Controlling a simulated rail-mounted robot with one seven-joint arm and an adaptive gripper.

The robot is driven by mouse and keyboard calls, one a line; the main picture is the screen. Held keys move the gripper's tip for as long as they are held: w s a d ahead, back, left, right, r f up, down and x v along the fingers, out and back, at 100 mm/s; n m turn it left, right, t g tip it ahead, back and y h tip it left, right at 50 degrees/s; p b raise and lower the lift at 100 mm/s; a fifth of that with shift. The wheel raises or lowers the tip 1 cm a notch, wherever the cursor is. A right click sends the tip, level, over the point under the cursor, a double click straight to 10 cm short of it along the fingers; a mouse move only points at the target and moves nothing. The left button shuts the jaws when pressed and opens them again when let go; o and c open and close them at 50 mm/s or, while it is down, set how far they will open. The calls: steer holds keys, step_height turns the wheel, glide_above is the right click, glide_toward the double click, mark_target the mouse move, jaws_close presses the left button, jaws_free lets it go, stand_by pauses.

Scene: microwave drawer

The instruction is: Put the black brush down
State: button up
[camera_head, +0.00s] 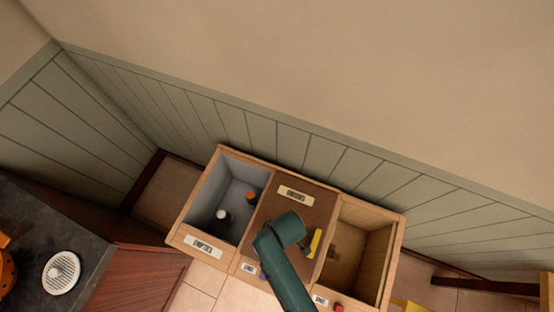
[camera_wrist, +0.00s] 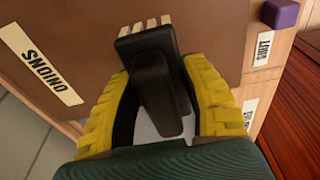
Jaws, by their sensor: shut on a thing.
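The black brush (camera_wrist: 155,80) has pale bristles at its far end in the wrist view. My gripper (camera_wrist: 160,95), with yellow ridged fingers, is shut on the brush's body. In the head view my gripper (camera_head: 315,243) is over the brown middle top (camera_head: 282,210) of a wooden bin unit, and the brush is hidden there. The same brown top, with an "ONIONS" label (camera_wrist: 38,65), lies behind the brush in the wrist view. I cannot tell whether the brush touches it.
An open grey compartment (camera_head: 209,192) on the left holds bottles with white and orange tops. The open right compartment (camera_head: 362,245) looks empty. A purple knob (camera_wrist: 281,14) is at the unit's front. A dark counter (camera_head: 70,235) with a white round drain-like disc (camera_head: 62,272) stands left.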

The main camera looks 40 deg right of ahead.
steer(key=shift+f+b, duration=0.3)
steer(key=shift+f, duration=1.25)
steer(key=shift+f, duration=0.2)
steer(key=o, duration=1.1)
